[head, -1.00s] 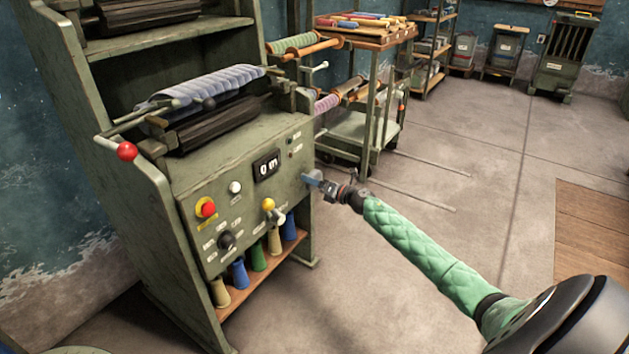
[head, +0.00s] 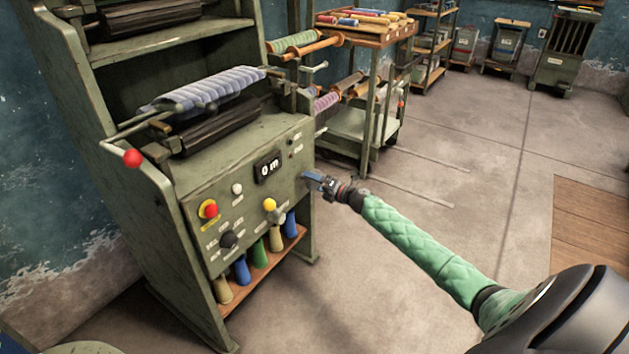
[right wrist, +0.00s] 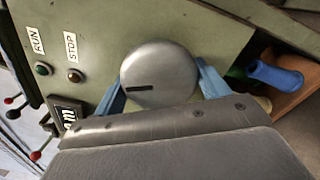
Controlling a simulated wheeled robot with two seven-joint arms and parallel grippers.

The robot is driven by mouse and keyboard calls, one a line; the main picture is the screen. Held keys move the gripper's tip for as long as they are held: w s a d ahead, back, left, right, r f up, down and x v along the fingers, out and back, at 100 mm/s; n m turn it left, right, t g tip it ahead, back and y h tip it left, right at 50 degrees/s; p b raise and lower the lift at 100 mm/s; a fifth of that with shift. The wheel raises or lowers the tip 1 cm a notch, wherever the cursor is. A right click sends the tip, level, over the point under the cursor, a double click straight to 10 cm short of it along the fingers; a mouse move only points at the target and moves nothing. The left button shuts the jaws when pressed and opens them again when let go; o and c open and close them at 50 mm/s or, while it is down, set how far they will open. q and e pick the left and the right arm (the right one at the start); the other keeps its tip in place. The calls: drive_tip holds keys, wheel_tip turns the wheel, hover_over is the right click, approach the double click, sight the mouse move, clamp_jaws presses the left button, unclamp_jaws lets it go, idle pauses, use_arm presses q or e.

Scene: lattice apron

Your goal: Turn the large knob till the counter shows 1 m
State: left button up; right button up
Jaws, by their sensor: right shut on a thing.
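The large knob (right wrist: 158,74) is a round grey metal disc with a dark slot mark, seen in the right wrist view. The blue fingers of my right gripper (right wrist: 160,85) are on both sides of it, shut on it. In the head view my right gripper (head: 315,181) is at the right edge of the green machine's front panel and hides the knob. The counter (head: 267,167) reads 0 m; it is partly cut off by the gripper body in the right wrist view (right wrist: 68,116). My left gripper is not in view.
The panel has a red stop button (head: 208,209), a black selector (head: 229,239) and a yellow-tipped lever (head: 270,205). A red-balled crank (head: 132,158) sticks out at the machine's left. A trolley (head: 362,127) stands behind.

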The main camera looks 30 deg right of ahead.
drive_tip(key=shift+d+r+m+p, duration=0.1)
drive_tip(key=shift+m+p, duration=0.4)
drive_tip(key=shift+m, duration=0.1)
idle(0.3)
drive_tip(key=o, duration=1)
drive_tip(key=shift+s, duration=0.1)
drive_tip(key=v, duration=0.7)
drive_tip(key=shift+s, duration=0.3)
drive_tip(key=shift+d, duration=0.15)
